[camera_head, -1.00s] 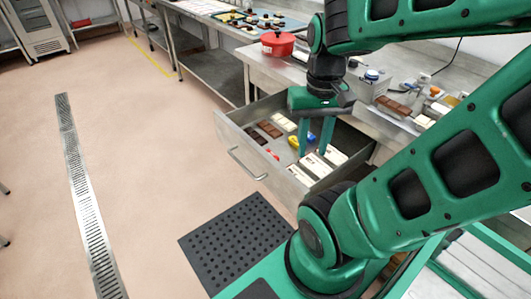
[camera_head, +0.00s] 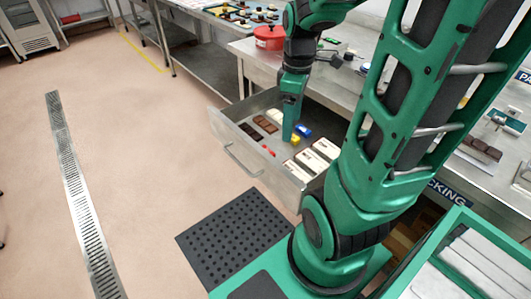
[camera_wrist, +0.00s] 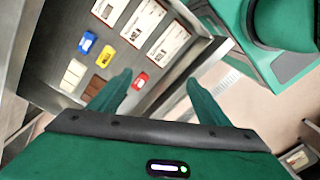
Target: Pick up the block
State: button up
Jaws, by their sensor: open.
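Several things that could be the block lie in the open drawer (camera_head: 228,131), and I cannot tell which one is meant. In the wrist view there are a small blue piece (camera_wrist: 87,42), a yellow piece (camera_wrist: 105,56) and a red piece (camera_wrist: 140,80). White labelled boxes (camera_wrist: 166,47) lie in a row at the top. My gripper (camera_wrist: 159,80) is open and empty. Its left finger overlaps the drawer near the red piece, and its right finger overlaps the area by the drawer's edge. In the head view my gripper (camera_head: 289,136) points down over the drawer.
Brown bars (camera_head: 252,132) and a white bar (camera_wrist: 72,75) also lie in the drawer. A red pot (camera_head: 268,38) stands on the steel counter (camera_head: 245,52) behind. A black perforated mat (camera_head: 235,238) lies in front of the drawer.

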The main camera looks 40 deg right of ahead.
jog(key=w+f+n+y, duration=0.1)
jog(key=w+f+n, duration=0.5)
jog(key=w+n, duration=0.45)
jog(key=n, duration=0.1)
send_over(268, 148)
notch_tip(268, 148, down, 5)
jog(key=shift+a+f, duration=0.1)
jog(key=shift+f, duration=0.1)
jog(key=shift+s+a+f, duration=0.15)
jog(key=shift+f, duration=1.2)
jog(key=shift+s+a+f, duration=0.1)
jog(key=shift+a+f, duration=0.05)
jog(key=shift+f, duration=1.2)
jog(key=c, duration=1.1)
